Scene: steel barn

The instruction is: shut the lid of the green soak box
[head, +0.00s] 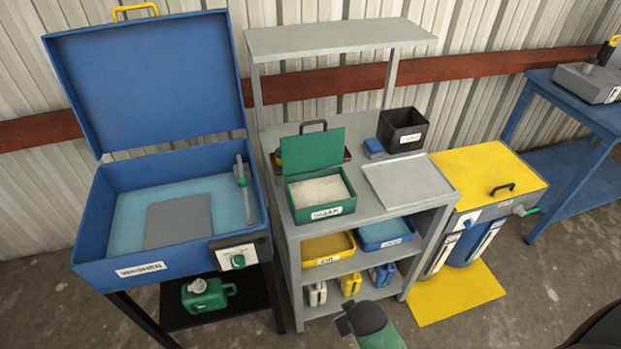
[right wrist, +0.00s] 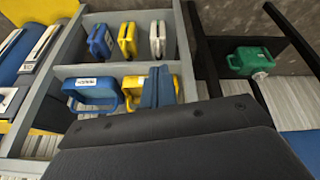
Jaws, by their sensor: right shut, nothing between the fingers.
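The green soak box (head: 321,216) stands on the top of the grey shelf unit, with a white label on its front and pale grainy contents inside. Its green lid (head: 314,151) is open and stands up at the back, with a dark handle (head: 312,125) along its upper edge. My right gripper (head: 345,322) is low in front of the shelf unit, shut and empty, well below and apart from the box. In the right wrist view its narrow fingers (right wrist: 158,88) point towards the lower shelves; the soak box is not seen there. My left gripper is not in view.
A blue washer (head: 130,269) with its lid raised stands left of the shelf unit (head: 292,260). A black bin (head: 402,130) and a grey tray (head: 408,182) sit right of the soak box. A yellow-topped cabinet (head: 480,178) stands further right. An upper shelf (head: 340,38) overhangs behind.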

